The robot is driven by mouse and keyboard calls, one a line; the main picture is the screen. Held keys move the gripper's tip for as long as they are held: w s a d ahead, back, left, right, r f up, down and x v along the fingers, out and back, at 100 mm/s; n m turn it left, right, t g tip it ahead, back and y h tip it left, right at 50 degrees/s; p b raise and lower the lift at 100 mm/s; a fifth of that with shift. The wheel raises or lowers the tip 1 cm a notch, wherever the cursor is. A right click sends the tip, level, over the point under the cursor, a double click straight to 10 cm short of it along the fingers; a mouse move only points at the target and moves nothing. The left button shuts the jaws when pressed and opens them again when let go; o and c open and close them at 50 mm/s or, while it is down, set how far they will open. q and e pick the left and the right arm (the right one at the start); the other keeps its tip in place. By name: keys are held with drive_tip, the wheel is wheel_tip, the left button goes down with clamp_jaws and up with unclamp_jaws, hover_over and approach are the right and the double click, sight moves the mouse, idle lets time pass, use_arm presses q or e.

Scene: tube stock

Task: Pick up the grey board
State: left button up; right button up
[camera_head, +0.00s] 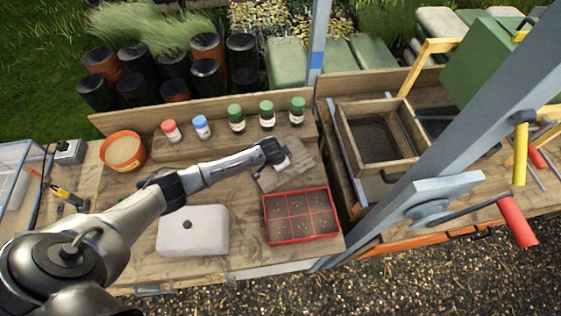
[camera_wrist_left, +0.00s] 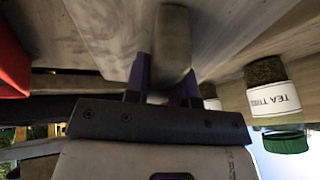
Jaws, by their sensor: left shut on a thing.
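The grey board (camera_head: 297,178) lies on the wooden bench, behind the red sectioned tray and in front of the green-capped jars. In the left wrist view a grey upright block (camera_wrist_left: 172,40), seemingly its handle, stands between the fingers. My left gripper (camera_head: 282,162) reaches over the board from the left and is shut on this handle, one purple finger on each side. Whether the board touches the bench or is slightly raised I cannot tell. My right gripper is not in view.
The red tray (camera_head: 301,216) is close in front. A row of jars, including a green-capped one (camera_head: 267,115), stands behind. A white lidded box (camera_head: 193,232) and an orange pot (camera_head: 123,151) are left. A wooden sieve (camera_head: 380,135) stands to the right.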

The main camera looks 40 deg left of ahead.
use_arm(q)
clamp_jaws()
drive_tip(key=shift+r, duration=0.1)
